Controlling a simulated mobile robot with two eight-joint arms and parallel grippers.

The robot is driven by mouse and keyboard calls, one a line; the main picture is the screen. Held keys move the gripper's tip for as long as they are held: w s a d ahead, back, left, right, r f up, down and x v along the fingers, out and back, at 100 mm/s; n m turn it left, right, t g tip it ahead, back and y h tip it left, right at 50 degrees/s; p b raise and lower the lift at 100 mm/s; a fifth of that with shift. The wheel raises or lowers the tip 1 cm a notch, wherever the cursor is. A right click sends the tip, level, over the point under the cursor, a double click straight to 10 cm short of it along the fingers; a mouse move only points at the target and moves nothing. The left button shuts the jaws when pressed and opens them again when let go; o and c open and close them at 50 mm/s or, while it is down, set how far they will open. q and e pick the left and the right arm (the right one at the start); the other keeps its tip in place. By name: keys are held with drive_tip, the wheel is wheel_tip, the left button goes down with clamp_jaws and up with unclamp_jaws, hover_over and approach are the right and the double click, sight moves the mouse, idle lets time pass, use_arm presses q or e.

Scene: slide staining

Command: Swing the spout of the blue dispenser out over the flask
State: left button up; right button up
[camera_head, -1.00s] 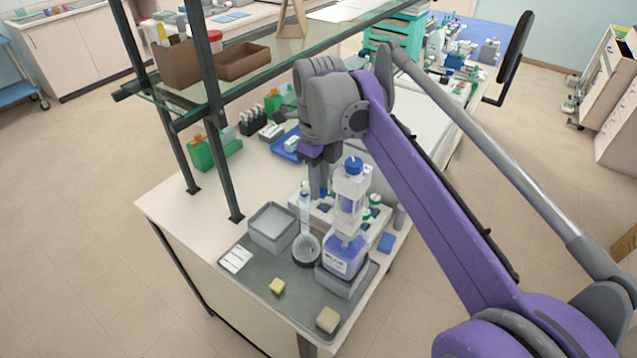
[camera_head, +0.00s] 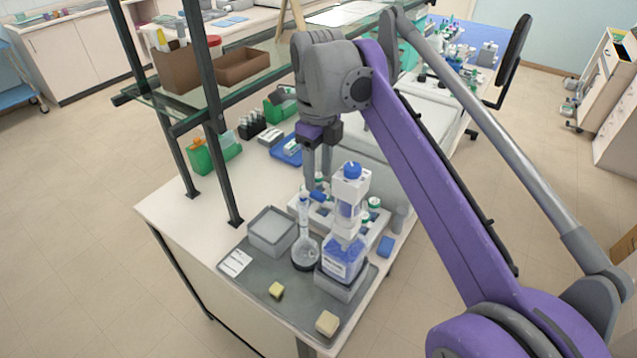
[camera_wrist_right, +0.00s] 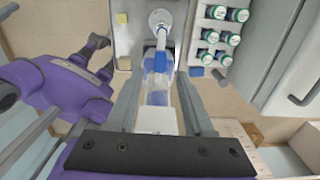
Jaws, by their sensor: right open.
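The blue dispenser (camera_head: 343,255) stands upright on the grey tray, with a white head, a blue cap and blue liquid inside. The clear long-necked flask (camera_head: 305,253) stands upright just left of it. In the right wrist view, the flask (camera_wrist_right: 160,20) is at the top and the dispenser (camera_wrist_right: 157,88) is below it, between my fingers in the picture. I cannot make out the spout's direction. My right gripper (camera_head: 318,178) is open and points down, behind the dispenser's head in the head view; contact is not visible.
A rack of bottles with green caps (camera_wrist_right: 215,40) stands beside the dispenser. The tray (camera_head: 240,285) also holds a grey bin (camera_head: 272,232), a yellow sponge (camera_head: 276,290) and a beige block (camera_head: 327,323). A shelf post (camera_head: 215,150) rises at the left.

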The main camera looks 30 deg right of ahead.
sight(318, 194)
wheel_tip(318, 194, up, 6)
drive_tip(key=shift+p, duration=0.3)
idle(0.4)
